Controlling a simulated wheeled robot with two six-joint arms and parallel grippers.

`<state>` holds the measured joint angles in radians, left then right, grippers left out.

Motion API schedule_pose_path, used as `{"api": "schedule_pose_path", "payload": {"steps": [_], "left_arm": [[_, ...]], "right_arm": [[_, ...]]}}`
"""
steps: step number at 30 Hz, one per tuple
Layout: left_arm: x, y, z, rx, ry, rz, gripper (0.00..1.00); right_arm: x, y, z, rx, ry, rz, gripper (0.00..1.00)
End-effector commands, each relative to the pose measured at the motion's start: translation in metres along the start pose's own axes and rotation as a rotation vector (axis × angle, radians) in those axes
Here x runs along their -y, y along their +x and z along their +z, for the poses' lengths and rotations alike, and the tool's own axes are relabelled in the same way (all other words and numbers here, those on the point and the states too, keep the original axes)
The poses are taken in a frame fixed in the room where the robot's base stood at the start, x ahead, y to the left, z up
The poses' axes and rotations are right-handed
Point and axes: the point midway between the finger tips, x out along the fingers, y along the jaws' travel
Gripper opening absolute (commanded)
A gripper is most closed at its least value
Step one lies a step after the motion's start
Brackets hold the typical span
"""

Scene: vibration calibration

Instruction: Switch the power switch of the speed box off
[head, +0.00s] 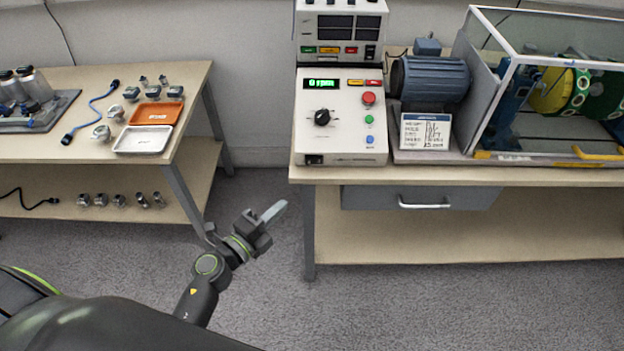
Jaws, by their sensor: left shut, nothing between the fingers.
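The speed box (341,110) is a white unit at the left end of the right bench. Its green display (322,84) is lit and shows digits too small to read surely. It has a black knob (322,117) and red, green and blue buttons. A small black power switch (314,160) sits at the lower left of its front; its position cannot be told. My left gripper (274,211) is shut and empty, over the floor gap in front of the right bench, below and left of the speed box and apart from it. My right gripper is not in view.
The right bench (500,176) has a drawer with a handle (424,205). Another instrument (341,25) stands behind the box; a blue motor (431,78) and a clear-guarded rotor (565,90) stand right. The left bench (90,150) holds trays and sensors. Floor between is clear.

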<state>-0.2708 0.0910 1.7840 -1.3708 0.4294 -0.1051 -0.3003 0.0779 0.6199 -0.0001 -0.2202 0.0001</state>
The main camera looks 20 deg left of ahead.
Motion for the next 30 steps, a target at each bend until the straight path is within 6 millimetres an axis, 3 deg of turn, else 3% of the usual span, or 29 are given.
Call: {"api": "schedule_pose_path", "payload": {"steps": [14, 20, 30], "left_arm": [[0.003, 0.006, -0.001, -0.004, 0.010, -0.004, 0.00], [0.004, 0.035, -0.001, -0.005, 0.010, -0.005, 0.00], [0.003, 0.104, -0.002, -0.006, 0.009, -0.005, 0.00]], "right_arm": [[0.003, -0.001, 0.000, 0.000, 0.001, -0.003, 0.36], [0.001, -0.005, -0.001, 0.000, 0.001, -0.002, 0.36], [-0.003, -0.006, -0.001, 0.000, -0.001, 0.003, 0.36]]}}
